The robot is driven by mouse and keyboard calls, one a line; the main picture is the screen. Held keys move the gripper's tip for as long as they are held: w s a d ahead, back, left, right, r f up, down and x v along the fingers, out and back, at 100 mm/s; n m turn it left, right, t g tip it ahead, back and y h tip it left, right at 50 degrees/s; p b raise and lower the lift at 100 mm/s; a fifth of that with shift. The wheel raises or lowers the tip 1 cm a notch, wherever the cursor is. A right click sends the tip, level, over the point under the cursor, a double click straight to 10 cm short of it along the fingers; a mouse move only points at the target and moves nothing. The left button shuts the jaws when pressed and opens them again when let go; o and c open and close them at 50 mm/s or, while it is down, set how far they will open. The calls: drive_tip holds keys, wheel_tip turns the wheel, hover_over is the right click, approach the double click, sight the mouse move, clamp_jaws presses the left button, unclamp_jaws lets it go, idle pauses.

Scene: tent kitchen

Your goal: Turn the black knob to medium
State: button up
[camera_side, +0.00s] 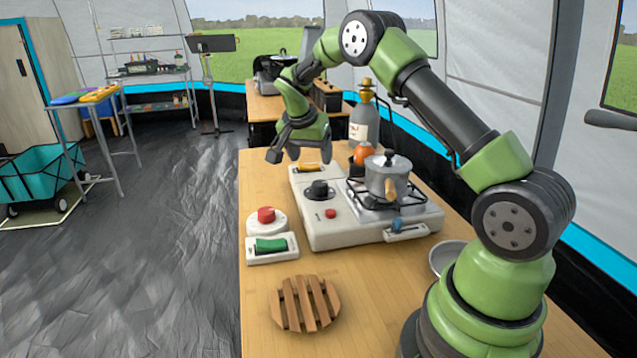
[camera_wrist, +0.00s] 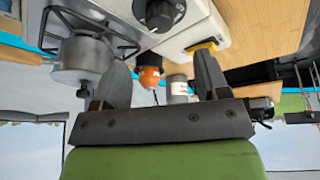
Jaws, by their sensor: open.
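The black knob (camera_side: 319,188) sits on top of the cream camping stove (camera_side: 345,230), left of the burner. It also shows in the wrist view (camera_wrist: 160,14) near the top edge, with a pale mark on it. The knob's exact setting is too small to read. My gripper (camera_side: 300,154) is above and behind the knob, apart from it. Its two fingers are spread with nothing between them, and both fingers show in the wrist view (camera_wrist: 160,75).
A steel pot (camera_side: 387,180) stands on the burner. Near my gripper are a yellow switch (camera_side: 310,167), an orange object (camera_side: 362,153) and a gas cylinder (camera_side: 364,118). A red button (camera_side: 266,215), green switch (camera_side: 271,245) and wooden trivet (camera_side: 306,304) lie nearer the front.

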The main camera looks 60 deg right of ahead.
sight(319, 184)
drive_tip(key=x, duration=1)
drive_tip(key=shift+a+r, duration=0.1)
drive_tip(key=c, duration=0.9)
